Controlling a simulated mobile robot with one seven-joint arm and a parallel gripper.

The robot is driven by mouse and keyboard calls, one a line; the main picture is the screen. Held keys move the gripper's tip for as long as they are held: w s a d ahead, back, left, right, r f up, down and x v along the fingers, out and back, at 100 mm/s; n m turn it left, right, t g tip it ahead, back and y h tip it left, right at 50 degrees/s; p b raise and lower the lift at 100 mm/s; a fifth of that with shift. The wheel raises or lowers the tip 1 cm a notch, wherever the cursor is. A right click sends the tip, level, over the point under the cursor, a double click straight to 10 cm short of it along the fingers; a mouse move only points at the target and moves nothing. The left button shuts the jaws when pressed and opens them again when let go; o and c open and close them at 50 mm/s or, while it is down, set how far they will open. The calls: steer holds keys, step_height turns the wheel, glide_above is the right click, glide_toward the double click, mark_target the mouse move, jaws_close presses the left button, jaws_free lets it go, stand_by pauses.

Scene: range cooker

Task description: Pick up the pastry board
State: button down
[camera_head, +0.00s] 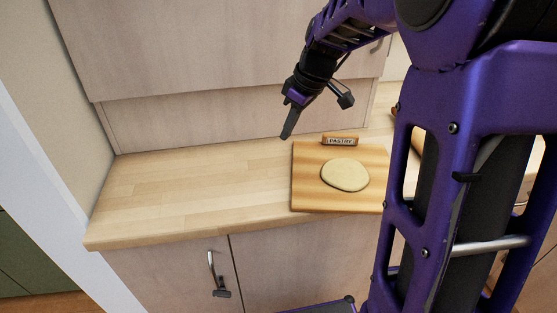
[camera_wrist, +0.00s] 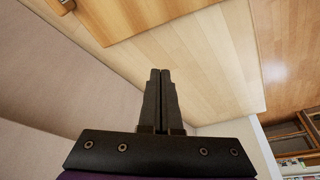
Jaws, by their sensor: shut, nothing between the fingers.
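The pastry board (camera_head: 305,190) is a wooden board lying flat on the counter. A round of pale dough (camera_head: 345,175) lies on it, and a small block marked PASTRY (camera_head: 340,141) stands at its back edge. My arm hides the board's right end. My gripper (camera_head: 286,136) is shut and empty, above the counter just behind and left of the board's back left corner. In the wrist view, the gripper (camera_wrist: 160,72) points over bare counter, with part of the board (camera_wrist: 125,12) at the top, apart from the fingers.
The wooden counter (camera_head: 190,190) is clear left of the board. A wall panel and cabinet (camera_head: 220,50) rise behind it. Cupboard doors with a metal handle (camera_head: 213,270) are below. Brown items, partly hidden by my arm, are at the right.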

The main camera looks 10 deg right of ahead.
mark_target(297, 172)
steer(key=b+x, duration=0.1)
steer(key=x, duration=0.8)
steer(key=shift+f, duration=0.3)
steer(key=shift+s+d+f, duration=0.1)
steer(key=shift+d+f, duration=0.05)
steer(key=shift+f, duration=0.05)
steer(key=shift+s+d+r+b, duration=0.1)
steer(key=shift+s+d+b, duration=0.2)
steer(key=shift+s+d, duration=0.95)
steer(key=shift+s+d+b, duration=0.8)
steer(key=shift+d+b, duration=0.05)
steer(key=shift+d, duration=0.15)
steer(key=shift+s, duration=0.15)
